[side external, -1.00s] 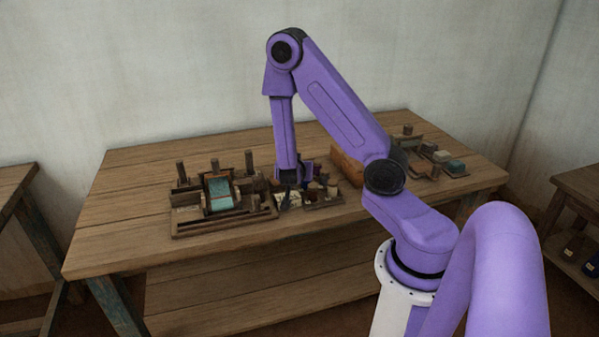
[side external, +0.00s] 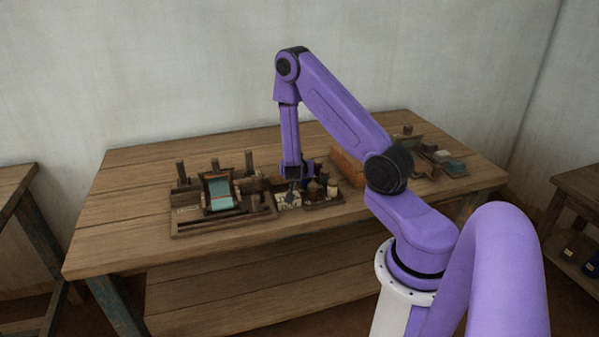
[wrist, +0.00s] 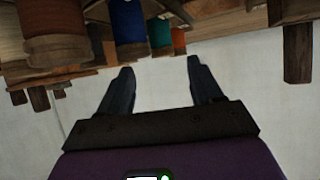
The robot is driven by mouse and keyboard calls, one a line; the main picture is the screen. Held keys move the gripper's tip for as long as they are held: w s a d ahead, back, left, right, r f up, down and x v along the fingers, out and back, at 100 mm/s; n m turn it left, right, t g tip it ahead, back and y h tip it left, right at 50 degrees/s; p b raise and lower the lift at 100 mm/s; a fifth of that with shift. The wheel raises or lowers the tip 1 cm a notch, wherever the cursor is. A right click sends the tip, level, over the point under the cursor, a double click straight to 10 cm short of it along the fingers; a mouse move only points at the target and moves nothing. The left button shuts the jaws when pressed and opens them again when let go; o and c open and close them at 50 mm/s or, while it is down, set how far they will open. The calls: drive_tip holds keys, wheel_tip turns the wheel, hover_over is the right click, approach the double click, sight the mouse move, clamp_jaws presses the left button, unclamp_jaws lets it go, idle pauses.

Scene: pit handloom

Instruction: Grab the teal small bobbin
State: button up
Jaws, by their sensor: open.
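The teal small bobbin (wrist: 160,32) shows near the top middle of the wrist view, between a larger blue bobbin (wrist: 128,22) and an orange one (wrist: 179,40). In the side view I cannot pick it out among the small dark items. My gripper (wrist: 160,78) is open, with nothing between its two dark fingers. In the wrist view the teal bobbin appears beyond the fingertips, in line with the gap and apart from them. In the side view my gripper (side external: 291,187) is low over the table, just left of the bobbin tray.
A large red-brown bobbin (wrist: 53,30) stands at the wrist view's left. The small bobbin tray (side external: 325,204) sits right of my gripper. A wooden loom frame (side external: 221,227) with teal cloth (side external: 220,193) stands left. An orange-brown box (side external: 347,166) is behind. The table's front left (side external: 130,247) is clear.

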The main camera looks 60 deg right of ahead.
drive_tip(key=shift+x, duration=2.8)
drive_tip(key=shift+w+r, duration=0.15)
drive_tip(key=shift+w, duration=0.05)
drive_tip(key=shift+c, duration=0.3)
drive_tip(key=c, duration=1.1)
